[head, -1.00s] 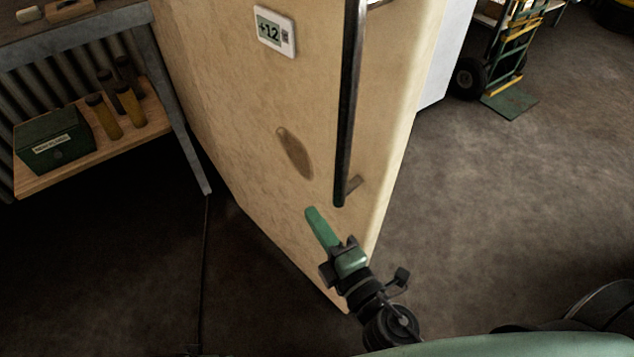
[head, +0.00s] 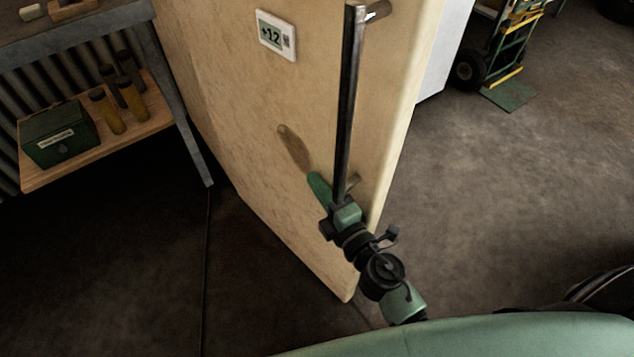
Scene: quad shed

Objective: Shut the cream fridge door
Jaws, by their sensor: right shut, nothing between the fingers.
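The cream fridge door (head: 240,120) fills the middle of the head view, standing at an angle to me. Its long dark bar handle (head: 349,100) runs upright near the door's right edge. My left gripper is out of view.
On the left, a bench shelf (head: 75,165) holds a green box (head: 59,134) and several yellow bottles (head: 105,110); the bench leg stands near the door. A hand truck (head: 498,50) stands at the back right. The floor right of the door is clear.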

